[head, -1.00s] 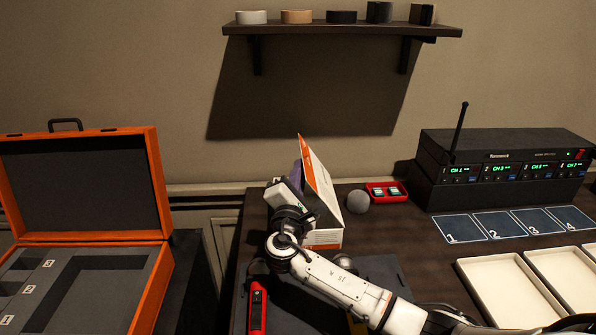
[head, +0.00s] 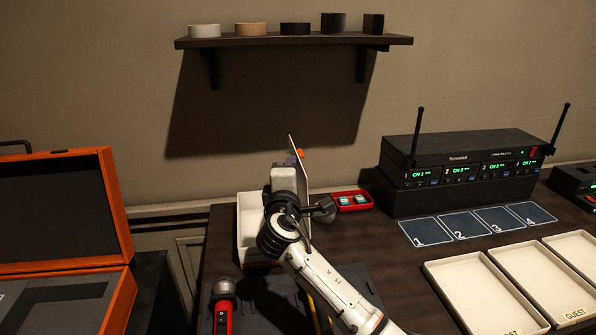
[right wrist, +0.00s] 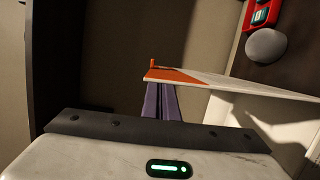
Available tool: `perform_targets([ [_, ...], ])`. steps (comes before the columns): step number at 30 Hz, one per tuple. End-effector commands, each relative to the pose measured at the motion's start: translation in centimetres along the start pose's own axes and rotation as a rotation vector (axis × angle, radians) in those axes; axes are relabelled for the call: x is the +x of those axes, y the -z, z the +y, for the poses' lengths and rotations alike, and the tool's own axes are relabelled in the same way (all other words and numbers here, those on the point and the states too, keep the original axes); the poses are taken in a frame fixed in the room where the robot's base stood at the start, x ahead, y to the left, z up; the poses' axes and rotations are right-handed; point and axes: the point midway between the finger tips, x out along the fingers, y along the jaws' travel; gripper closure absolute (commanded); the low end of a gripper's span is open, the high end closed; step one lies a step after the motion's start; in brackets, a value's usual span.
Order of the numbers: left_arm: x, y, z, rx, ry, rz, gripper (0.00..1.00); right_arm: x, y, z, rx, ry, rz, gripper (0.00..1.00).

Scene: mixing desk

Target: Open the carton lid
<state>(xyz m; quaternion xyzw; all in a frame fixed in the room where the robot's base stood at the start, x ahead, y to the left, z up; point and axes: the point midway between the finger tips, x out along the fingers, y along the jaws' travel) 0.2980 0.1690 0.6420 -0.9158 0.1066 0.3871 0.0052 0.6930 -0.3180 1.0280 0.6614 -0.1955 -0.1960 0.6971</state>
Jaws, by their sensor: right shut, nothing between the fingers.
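The white carton (head: 247,228) stands on the desk with its top open; my right arm hides its right part. Its lid (head: 297,150) stands up on the carton's right side, nearly edge-on in the head view. In the right wrist view the lid (right wrist: 235,85) is a thin white panel with an orange band. My right gripper (head: 287,176) is at the lid's left side, above the carton. Its purple fingers (right wrist: 160,98) are shut together with nothing between them, close to the lid's orange end; I cannot tell whether they touch it. My left gripper is not in view.
A grey ball (head: 325,210) and a red tray (head: 353,201) lie right of the lid. A black receiver (head: 455,170) stands behind numbered cards. White trays (head: 470,297) lie at front right. A red-handled microphone (head: 223,310) is in front; an orange case (head: 118,215) is at left.

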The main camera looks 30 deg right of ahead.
Motion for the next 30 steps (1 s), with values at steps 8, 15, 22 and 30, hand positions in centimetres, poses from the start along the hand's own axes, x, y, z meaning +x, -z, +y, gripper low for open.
perform_targets([
  [8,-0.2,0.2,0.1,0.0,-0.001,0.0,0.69,0.1,-0.4,0.1,0.059,0.016,0.007,1.0],
  [15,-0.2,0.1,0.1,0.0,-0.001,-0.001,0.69,0.2,-0.5,0.1,0.063,0.017,0.007,1.0],
  [22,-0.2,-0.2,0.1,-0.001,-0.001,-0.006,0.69,0.2,-0.5,0.1,0.062,0.017,0.006,1.0],
  [30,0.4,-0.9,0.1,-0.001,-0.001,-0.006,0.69,-0.8,2.0,0.0,0.066,0.017,-0.001,1.0],
])
